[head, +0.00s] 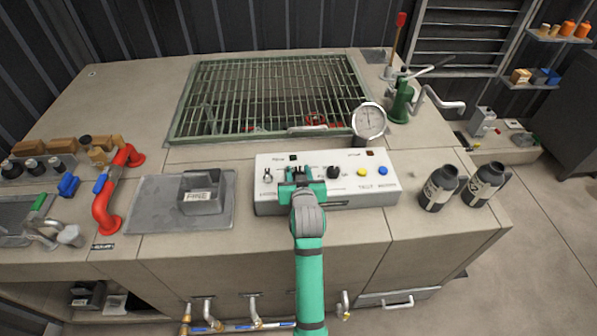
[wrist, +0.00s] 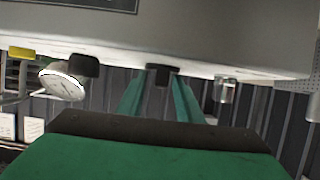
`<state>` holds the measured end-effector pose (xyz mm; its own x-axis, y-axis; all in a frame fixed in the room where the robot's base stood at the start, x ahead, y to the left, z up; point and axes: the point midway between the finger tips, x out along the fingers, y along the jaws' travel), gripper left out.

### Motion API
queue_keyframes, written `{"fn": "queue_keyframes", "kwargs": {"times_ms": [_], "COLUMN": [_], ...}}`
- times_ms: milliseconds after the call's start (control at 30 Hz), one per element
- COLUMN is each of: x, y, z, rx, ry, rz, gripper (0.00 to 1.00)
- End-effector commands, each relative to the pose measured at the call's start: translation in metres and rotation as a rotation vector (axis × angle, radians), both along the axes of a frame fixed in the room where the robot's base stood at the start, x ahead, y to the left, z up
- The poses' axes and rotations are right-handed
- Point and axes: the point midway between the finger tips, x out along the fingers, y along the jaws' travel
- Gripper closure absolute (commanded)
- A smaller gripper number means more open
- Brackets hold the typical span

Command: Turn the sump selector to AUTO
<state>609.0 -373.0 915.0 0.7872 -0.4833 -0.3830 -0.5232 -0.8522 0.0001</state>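The white control panel (head: 330,195) stands on the bench in front of the grating. My gripper (head: 297,176) is over its left half and points down at it. In the wrist view, my two green fingers (wrist: 160,84) are apart, with a black knob (wrist: 159,74) between or just beyond their tips. I cannot tell whether they touch it. My gripper largely hides this knob in the head view. A second black knob (head: 333,172) is just to the right; it also shows in the wrist view (wrist: 84,65). The panel labels are too small to read.
A silver switch (head: 267,176) is left of my gripper. Yellow (head: 361,171) and blue (head: 382,171) buttons are on the panel's right. A round gauge (head: 368,121) stands behind the panel. A grey tray (head: 160,205) is left, and two dark bottles (head: 439,188) are right.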

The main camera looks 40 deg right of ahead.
Motion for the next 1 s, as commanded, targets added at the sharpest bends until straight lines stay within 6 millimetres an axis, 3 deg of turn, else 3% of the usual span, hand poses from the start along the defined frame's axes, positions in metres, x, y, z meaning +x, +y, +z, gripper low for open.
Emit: {"fn": "queue_keyframes", "kwargs": {"times_ms": [300,467,1000], "x": [0.0021,0.0021,0.0047], "y": [-0.0013,-0.0012,0.0025], "z": [-0.0008,-0.0008,-0.0007], "rx": [-0.001,-0.001,-0.002], "ry": [-0.001,-0.001,0.0], "rz": [0.0,0.0,-0.098], "gripper": [0.67,1.0,1.0]}}
